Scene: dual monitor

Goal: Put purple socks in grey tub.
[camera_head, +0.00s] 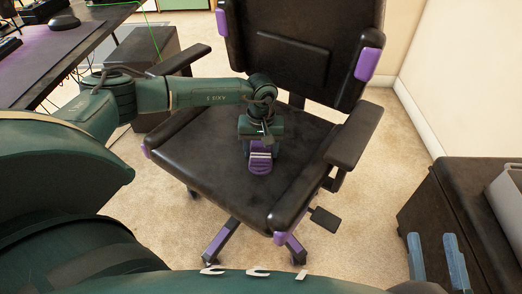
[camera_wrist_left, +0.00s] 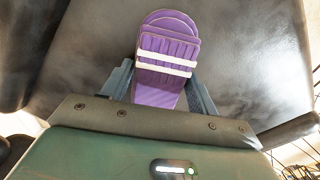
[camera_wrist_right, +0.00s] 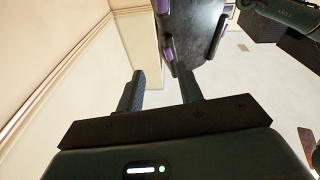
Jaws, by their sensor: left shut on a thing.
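The purple socks (camera_head: 260,164), a folded bundle with pale stripes, are at the seat of the black chair. My left gripper (camera_head: 261,145) is shut on them. In the left wrist view the socks (camera_wrist_left: 167,50) stick out between the two fingers of my left gripper (camera_wrist_left: 160,90), above the dark seat; I cannot tell whether they still touch it. The grey tub (camera_head: 508,190) is cut off by the right edge of the head view, on a dark cabinet. My right gripper (camera_head: 436,258) is open and empty in front of that cabinet; its fingers also show apart in the right wrist view (camera_wrist_right: 160,85).
The black office chair (camera_head: 318,200) with purple trim has armrests on both sides and a tall backrest. The dark cabinet (camera_head: 455,205) stands at the right. A desk (camera_head: 60,50) is at the upper left. Carpet lies open between chair and cabinet.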

